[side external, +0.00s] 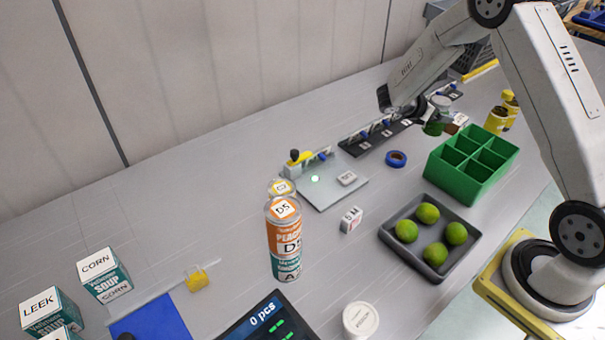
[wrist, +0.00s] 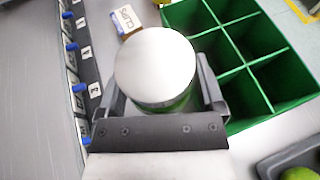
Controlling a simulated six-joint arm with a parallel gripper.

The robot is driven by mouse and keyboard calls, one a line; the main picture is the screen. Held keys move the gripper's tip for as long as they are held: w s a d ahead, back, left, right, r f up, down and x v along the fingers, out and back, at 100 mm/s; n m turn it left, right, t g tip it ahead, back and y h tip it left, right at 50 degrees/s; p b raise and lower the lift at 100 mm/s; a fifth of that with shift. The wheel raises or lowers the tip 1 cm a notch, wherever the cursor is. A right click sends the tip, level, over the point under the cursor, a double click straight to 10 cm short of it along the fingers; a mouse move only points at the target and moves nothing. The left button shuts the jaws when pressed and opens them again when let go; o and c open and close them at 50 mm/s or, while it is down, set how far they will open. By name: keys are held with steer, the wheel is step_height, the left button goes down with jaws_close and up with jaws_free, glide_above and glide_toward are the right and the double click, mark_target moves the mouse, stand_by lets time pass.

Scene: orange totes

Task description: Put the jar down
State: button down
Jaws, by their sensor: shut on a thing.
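The jar (wrist: 155,66) has a round pale lid and a green body. My gripper (wrist: 160,100) is shut on it, with one dark finger on each side, in the wrist view. In the side external view the jar (side external: 435,126) is small and partly hidden by my gripper (side external: 428,108), near the back right of the table. It appears upright. I cannot tell whether its base touches the table.
A green divided box (side external: 459,185) stands beside the jar. A dark strip with blue knobs (side external: 380,133) runs along the other side. A clips box (wrist: 126,20) lies behind it. A grey tray (side external: 398,250) holds several limes. The table's middle left is clear.

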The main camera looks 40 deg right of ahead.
steer(key=w+d+f, duration=0.2)
steer(key=w+f, duration=0.1)
steer(key=f, duration=0.2)
steer(key=shift+w, duration=0.25)
steer(key=shift+w+d+f, duration=0.1)
steer(key=shift+w+f, duration=0.05)
steer(key=shift+f, duration=0.75)
steer(key=shift+w+f, duration=0.1)
steer(key=shift+f, duration=0.75)
steer(key=shift+f, duration=0.1)
jaws_free()
steer(key=v, duration=1.2)
